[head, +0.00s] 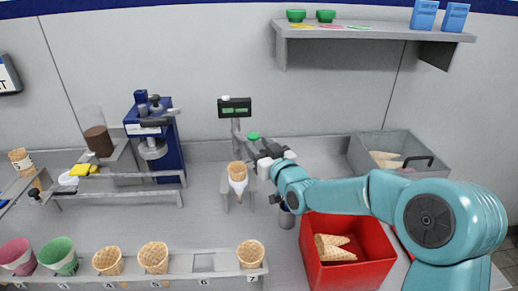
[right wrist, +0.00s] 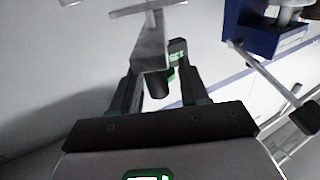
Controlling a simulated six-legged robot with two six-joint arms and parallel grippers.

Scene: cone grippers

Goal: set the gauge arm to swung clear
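My right gripper (head: 261,149) reaches in from the right beside a grey stand that carries a waffle cone in a white sleeve (head: 238,175). In the right wrist view its two dark fingers (right wrist: 162,95) are apart. A grey bar (right wrist: 150,50) with a black knob (right wrist: 159,86) shows between them, perhaps the gauge arm; I see no clear grip on it. A green knob (head: 253,135) shows near the fingertips. My left gripper is out of view.
A red bin (head: 340,275) with cones and a grey bin (head: 365,155) stand at the right. A front rack (head: 205,265) holds cones and coloured cups. A blue machine (head: 165,140) and grey rails stand at left. A shelf (head: 370,32) hangs above.

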